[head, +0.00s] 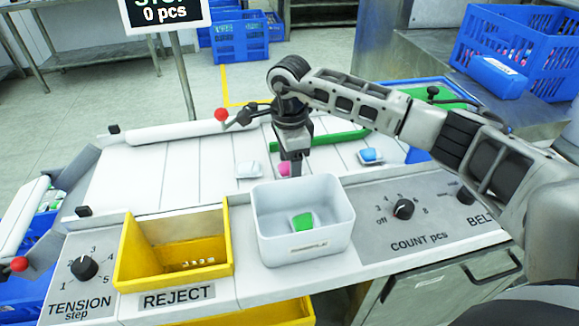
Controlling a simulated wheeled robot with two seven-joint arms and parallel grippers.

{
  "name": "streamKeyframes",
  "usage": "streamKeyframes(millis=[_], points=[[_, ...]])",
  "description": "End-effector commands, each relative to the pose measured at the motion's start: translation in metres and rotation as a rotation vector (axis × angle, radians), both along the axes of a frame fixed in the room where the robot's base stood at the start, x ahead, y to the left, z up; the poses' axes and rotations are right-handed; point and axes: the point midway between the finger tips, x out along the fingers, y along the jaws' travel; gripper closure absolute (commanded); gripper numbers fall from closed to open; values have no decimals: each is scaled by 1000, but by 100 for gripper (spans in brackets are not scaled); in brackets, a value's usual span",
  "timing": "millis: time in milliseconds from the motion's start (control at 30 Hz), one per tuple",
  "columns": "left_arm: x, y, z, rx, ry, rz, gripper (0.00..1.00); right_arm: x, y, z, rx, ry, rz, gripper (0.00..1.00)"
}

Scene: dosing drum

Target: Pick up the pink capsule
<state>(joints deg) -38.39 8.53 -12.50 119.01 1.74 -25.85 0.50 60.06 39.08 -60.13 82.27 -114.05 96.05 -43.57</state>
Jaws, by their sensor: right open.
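The pink capsule (284,169) lies on the white slatted surface behind the white bin. My right gripper (291,168) points down right at the capsule and partly covers it; its jaws are open. I cannot tell whether a finger touches the capsule. A white capsule (249,169) lies to its left and a blue capsule (370,155) to its right, each looking partly white. My left gripper is not in view.
A white bin (337,222) with a green capsule (302,222) inside stands in front of the gripper. A yellow reject bin (128,253) is left of it. Knobs sit on the panel at both sides.

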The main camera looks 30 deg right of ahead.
Motion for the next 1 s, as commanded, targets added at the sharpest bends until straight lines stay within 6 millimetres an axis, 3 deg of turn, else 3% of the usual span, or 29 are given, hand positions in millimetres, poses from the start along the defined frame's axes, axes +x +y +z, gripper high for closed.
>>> streamKeyframes(millis=[67,233,267,667,867,1000], points=[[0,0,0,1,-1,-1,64,0,0,0,0,0,0,37],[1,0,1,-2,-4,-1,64,0,0,0,0,0,0,82],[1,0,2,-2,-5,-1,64,0,0,0,0,0,-1,84],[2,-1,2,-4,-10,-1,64,1,0,5,1,-2,-1,84],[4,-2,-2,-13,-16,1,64,1,0,30,0,-7,-1,84],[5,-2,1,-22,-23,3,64,-20,9,58,0,-6,4,84]])
